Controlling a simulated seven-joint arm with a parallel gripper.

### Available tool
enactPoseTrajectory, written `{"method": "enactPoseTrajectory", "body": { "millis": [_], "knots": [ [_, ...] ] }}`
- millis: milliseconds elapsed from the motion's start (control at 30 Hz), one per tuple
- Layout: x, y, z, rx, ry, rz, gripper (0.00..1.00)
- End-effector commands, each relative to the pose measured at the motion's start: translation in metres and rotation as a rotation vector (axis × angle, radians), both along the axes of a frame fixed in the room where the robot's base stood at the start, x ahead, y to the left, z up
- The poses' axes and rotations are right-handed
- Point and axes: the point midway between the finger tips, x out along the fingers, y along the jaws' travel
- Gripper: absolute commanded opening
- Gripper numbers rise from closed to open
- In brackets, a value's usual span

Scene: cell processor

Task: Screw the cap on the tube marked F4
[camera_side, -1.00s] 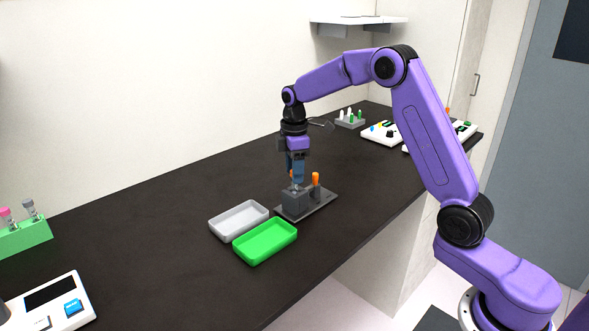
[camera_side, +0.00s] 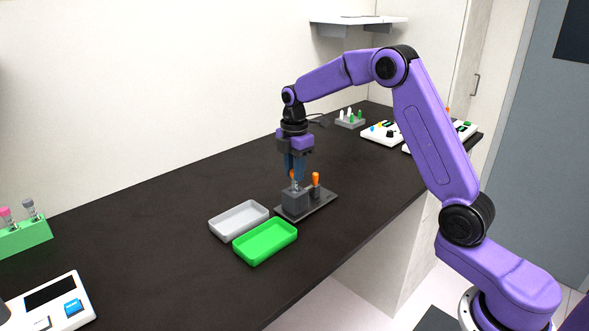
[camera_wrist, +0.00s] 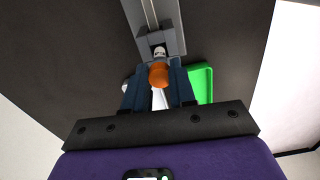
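An orange cap (camera_side: 292,174) sits between my fingertips at the top of a small tube standing in the dark grey block (camera_side: 294,200). My gripper (camera_side: 294,176) points straight down over the block. In the wrist view the orange cap (camera_wrist: 158,75) fills the gap between the blue fingertips, which look closed on it from both sides. A small white piece (camera_wrist: 160,51) shows just beyond the cap. The tube is mostly hidden by the block and fingers, and I cannot read a mark on it. A second orange-topped piece (camera_side: 316,180) stands upright to the right on the same fixture.
A grey tray (camera_side: 212,226) and a green tray (camera_side: 238,252) lie left and in front of the block. A green rack (camera_side: 25,240) with tubes and a white device (camera_side: 85,300) are far left. More racks and devices stand at the back right.

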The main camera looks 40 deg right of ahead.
Motion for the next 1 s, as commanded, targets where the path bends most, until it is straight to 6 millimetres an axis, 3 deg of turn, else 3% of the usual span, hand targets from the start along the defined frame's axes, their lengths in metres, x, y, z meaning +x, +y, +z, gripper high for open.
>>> {"method": "enactPoseTrajectory", "body": {
  "millis": [433, 800, 1000],
  "knots": [
    [0.0, 0.0003, 0.0, 0.0, 0.0, -0.034, 0.0],
    [0.0, 0.0002, -0.0003, -0.001, 0.0, -0.446, 0.0],
    [0.0, 0.0003, -0.0003, -0.001, 0.0, -0.553, 0.0]
  ]
}}
